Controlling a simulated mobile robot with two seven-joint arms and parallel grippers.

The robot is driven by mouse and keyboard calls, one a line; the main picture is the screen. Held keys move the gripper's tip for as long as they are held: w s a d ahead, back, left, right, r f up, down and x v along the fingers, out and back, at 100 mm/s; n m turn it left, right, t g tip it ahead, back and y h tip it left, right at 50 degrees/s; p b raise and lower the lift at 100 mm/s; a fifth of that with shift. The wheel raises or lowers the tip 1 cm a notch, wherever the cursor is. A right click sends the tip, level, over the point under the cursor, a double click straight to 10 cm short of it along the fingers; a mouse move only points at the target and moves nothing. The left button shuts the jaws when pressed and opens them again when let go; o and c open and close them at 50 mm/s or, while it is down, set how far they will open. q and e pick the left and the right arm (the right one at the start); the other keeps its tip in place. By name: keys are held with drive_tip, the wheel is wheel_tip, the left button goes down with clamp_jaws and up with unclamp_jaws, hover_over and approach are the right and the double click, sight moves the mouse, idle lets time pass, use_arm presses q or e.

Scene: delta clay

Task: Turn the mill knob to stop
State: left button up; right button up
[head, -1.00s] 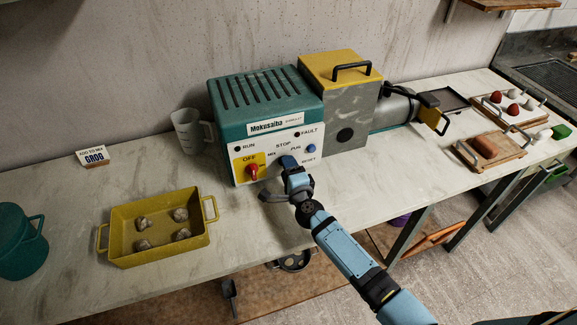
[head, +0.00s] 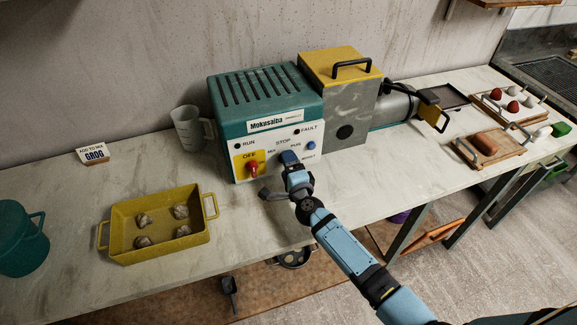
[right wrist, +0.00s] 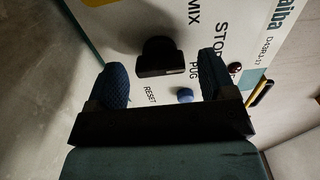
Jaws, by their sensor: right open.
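The mill (head: 266,95) is a teal machine with a white front panel (head: 243,158) lettered RUN, STOP, MIX, PUG, RESET and FAULT. Its black knob (right wrist: 157,55) shows in the right wrist view, with a white mark at the end on the PUG side. The STOP lettering is just right of the knob there. My right gripper (head: 288,160) is at the panel in the head view and hides the knob. In the right wrist view its two blue fingers (right wrist: 163,78) are open, one on each side of the knob, with gaps. My left gripper is out of view.
A red switch (head: 252,168) on a yellow OFF plate sits left of the gripper. A blue reset button (right wrist: 185,95) is close to the fingers. A yellow tray (head: 122,213) with several lumps and a measuring jug (head: 187,128) stand left. The counter before the mill is clear.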

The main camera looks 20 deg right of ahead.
drive_tip(key=s, duration=1.2)
drive_tip(key=shift+s+d, duration=0.2)
drive_tip(key=shift+s, duration=0.65)
